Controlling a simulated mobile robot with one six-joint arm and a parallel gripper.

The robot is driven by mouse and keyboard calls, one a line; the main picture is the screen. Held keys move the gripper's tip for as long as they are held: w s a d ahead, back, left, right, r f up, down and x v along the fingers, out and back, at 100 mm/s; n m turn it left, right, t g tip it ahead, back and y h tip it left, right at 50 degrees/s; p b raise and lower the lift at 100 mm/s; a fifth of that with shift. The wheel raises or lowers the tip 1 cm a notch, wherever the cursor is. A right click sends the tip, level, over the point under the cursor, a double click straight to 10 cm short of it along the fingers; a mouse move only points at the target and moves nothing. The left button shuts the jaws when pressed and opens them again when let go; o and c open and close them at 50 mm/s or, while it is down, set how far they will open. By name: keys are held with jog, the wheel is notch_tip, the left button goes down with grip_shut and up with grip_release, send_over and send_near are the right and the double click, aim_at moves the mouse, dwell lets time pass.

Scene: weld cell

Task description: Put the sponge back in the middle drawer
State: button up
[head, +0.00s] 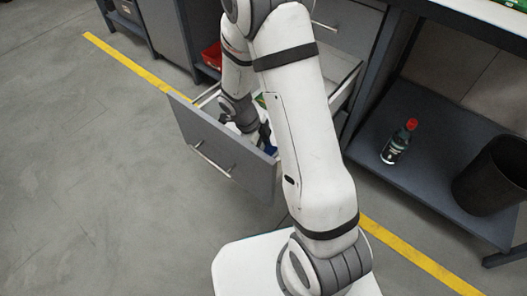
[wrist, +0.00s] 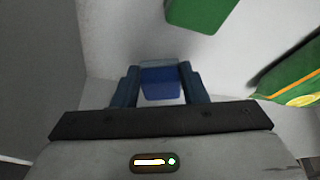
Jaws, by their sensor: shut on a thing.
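My gripper (wrist: 160,74) is shut on a small blue block (wrist: 160,86), which looks like the sponge; it sits between the two fingers in the wrist view. A grey drawer (head: 222,146) stands pulled out in the head view, with a closed drawer front (head: 345,22) above it. My gripper is down inside the open drawer, mostly hidden behind my arm. Pale drawer walls surround the block in the wrist view. Whether the block touches the drawer floor, I cannot tell.
In the drawer lie a green block (wrist: 198,12) and a green item with a yellow edge (wrist: 292,82). A red bin (head: 212,56) is behind the drawer.

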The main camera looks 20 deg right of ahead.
jog(key=shift+f, duration=0.5)
jog(key=shift+f, duration=0.2)
jog(key=o, duration=0.9)
jog(key=shift+r, duration=0.1)
jog(key=shift+o, duration=0.2)
jog(key=p+v, duration=0.5)
jog(key=v, duration=0.7)
jog(key=s+d+r+n+t+y, duration=0.3)
jog(key=s+r+n, duration=1.1)
jog(key=n, duration=1)
notch_tip(320, 180, up, 2)
jog(key=shift+s+d+r+y, duration=0.1)
jog(key=shift+s+d+y, duration=0.3)
jog(key=shift+d, duration=0.65)
